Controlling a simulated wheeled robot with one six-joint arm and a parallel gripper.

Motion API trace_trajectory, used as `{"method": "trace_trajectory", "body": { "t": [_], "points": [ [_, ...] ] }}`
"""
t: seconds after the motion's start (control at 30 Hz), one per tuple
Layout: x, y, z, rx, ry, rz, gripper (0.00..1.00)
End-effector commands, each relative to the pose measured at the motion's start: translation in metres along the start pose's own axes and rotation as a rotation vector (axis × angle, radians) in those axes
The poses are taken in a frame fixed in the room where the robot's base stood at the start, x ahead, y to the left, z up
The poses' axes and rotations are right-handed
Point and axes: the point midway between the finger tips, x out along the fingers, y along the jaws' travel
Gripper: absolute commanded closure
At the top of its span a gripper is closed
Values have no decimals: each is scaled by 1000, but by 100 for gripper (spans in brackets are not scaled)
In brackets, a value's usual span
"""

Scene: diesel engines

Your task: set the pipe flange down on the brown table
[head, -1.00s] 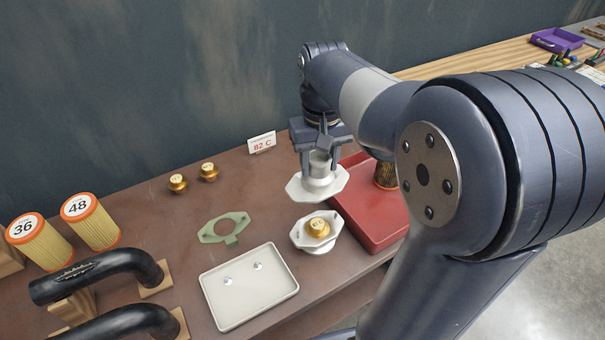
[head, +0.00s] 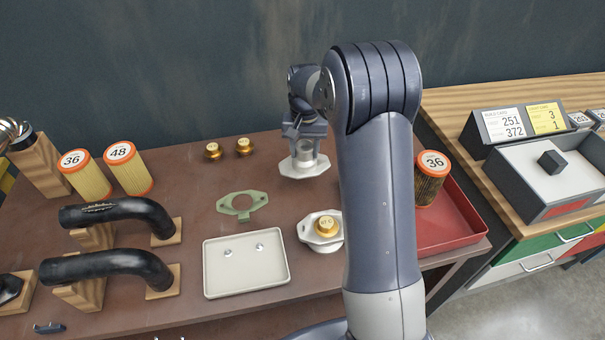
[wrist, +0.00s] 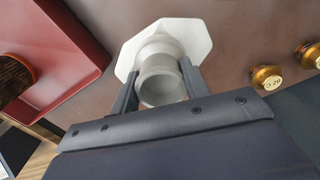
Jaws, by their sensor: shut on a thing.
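The pipe flange (head: 304,166) is a pale grey-white octagonal plate with a round neck. My gripper (head: 303,143) is shut on its neck, with the plate facing down toward the brown table (head: 180,207). In the wrist view the two fingers (wrist: 160,82) grip either side of the neck, and the flange plate (wrist: 194,36) spreads out beyond them. The flange is over the back part of the table, left of the red tray (head: 455,222). I cannot tell whether its underside touches the tabletop.
A second white flange (head: 308,236) with a brass cap (head: 326,226) stands in front. Left of it are a green gasket (head: 225,204) and a cream tray (head: 213,270). Two brass caps (head: 243,146) stand behind. An orange-topped filter (head: 431,180) stands in the red tray.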

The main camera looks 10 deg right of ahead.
Motion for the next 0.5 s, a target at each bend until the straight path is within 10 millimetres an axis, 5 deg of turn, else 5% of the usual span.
{"method": "trace_trajectory", "body": {
  "t": [0.5],
  "points": [
    [64,0,1,-1,-3,1,100]
  ]
}}
